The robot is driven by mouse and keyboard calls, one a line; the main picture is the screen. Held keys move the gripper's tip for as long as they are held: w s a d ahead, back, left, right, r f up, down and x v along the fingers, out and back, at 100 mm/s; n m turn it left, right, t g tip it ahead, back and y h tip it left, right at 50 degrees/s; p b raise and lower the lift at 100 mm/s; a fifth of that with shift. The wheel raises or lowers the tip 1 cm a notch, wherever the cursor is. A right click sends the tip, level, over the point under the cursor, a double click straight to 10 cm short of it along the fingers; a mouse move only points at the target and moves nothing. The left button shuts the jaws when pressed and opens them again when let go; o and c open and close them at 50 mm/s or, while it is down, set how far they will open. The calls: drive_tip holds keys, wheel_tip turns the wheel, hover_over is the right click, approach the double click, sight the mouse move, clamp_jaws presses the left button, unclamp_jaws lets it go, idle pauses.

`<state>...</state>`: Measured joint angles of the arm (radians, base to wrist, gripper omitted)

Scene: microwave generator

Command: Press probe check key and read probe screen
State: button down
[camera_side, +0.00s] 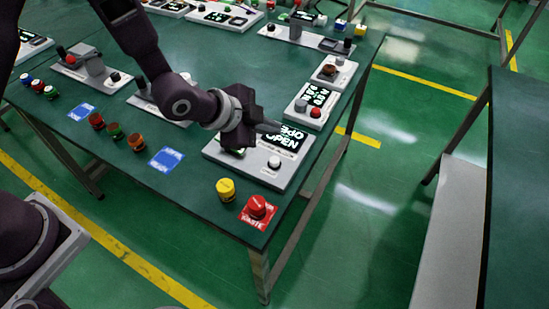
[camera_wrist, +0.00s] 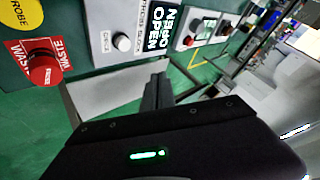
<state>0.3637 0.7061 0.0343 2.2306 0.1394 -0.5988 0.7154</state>
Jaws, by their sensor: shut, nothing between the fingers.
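The probe panel is a white slab (camera_side: 255,168) at the near right corner of the green table. The screen also shows in the wrist view (camera_wrist: 160,29). A round white key (camera_side: 274,162) sits beside the screen; it also shows in the wrist view (camera_wrist: 121,42). I cannot read its label surely. My gripper (camera_side: 268,127) is shut and empty, above the panel's far side and apart from the key. My wrist hides part of a second, greenish display (camera_side: 232,150).
A yellow piece (camera_side: 225,189) and a red knob (camera_side: 257,207) on a WASTE label stand near the front corner. Another screened panel (camera_side: 313,104) with a red button lies behind. Blue cards and coloured pieces lie left.

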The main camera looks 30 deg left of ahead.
sight(271, 161)
drive_tip(key=shift+f, duration=3.6)
drive_tip(key=shift+f, duration=0.1)
drive_tip(key=shift+f, duration=0.3)
drive_tip(key=shift+f, duration=0.55)
drive_tip(key=shift+r, duration=0.95)
drive_tip(key=shift+r, duration=2.55)
